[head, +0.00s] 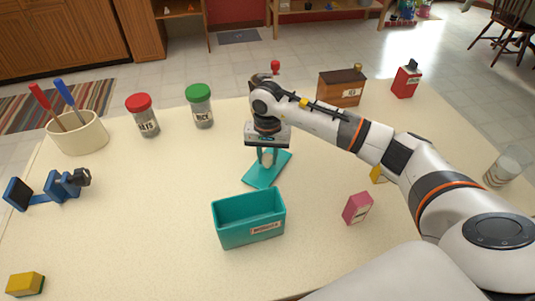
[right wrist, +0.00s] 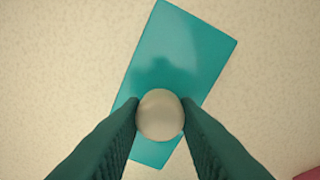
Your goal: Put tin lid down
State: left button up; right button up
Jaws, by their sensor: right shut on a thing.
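The teal rectangular tin lid (head: 257,177) is just behind the open teal tin (head: 228,232), apart from it. My right gripper (head: 267,158) points down over the lid, shut on its pale round knob. In the right wrist view the knob (right wrist: 160,115) sits between the two dark green fingers, with the flat lid (right wrist: 180,55) beneath. The lid is at or close above the tabletop; I cannot tell whether it touches. The tin stands upright, with a label on its front. My left gripper is not in view.
A pink box (head: 357,208) stands right of the tin. Jars with red (head: 143,115) and green (head: 200,105) lids stand behind left. A wooden box (head: 341,88) is at the back. A blue object (head: 55,187) is at left. The front left table is mostly clear.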

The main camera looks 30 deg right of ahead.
aim_at(268, 157)
jog(key=shift+f, duration=0.2)
jog(key=o, duration=0.8)
jog(key=shift+o, duration=0.2)
jog(key=shift+r, duration=0.1)
jog(key=shift+r, duration=0.15)
notch_tip(268, 157, up, 12)
jog(key=b, duration=0.1)
